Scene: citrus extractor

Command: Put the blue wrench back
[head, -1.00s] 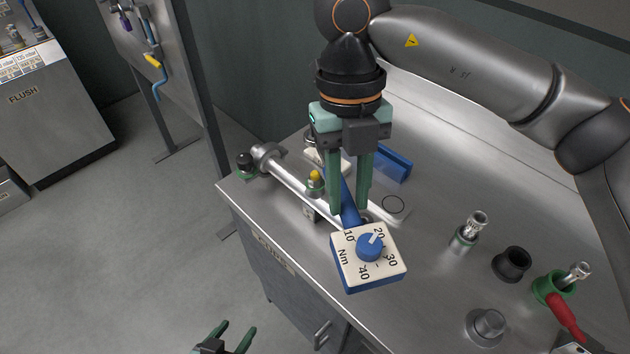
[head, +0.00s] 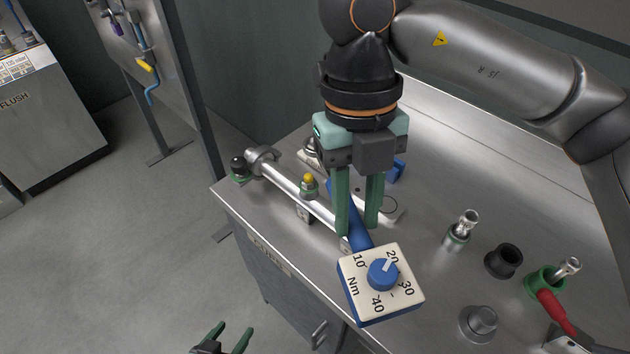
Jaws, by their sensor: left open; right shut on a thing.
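The blue wrench (head: 361,236) has a blue shaft and a square white-faced head with a blue knob and an Nm scale (head: 381,281). My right gripper (head: 356,230) points down and is shut on the shaft, holding it over the bench near its front edge. The upper end of the wrench is partly hidden behind the fingers. A blue block (head: 397,171) behind the gripper is partly hidden. My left gripper (head: 222,336) is open and empty at the bottom edge, in front of the bench.
A metal bar tool (head: 290,187) lies on the steel bench left of the gripper, by a yellow-topped fitting (head: 309,185). To the right stand a metal fitting (head: 458,232), a black cup (head: 503,260), a green holder (head: 543,282) and a red handle (head: 556,312). The back right of the bench is clear.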

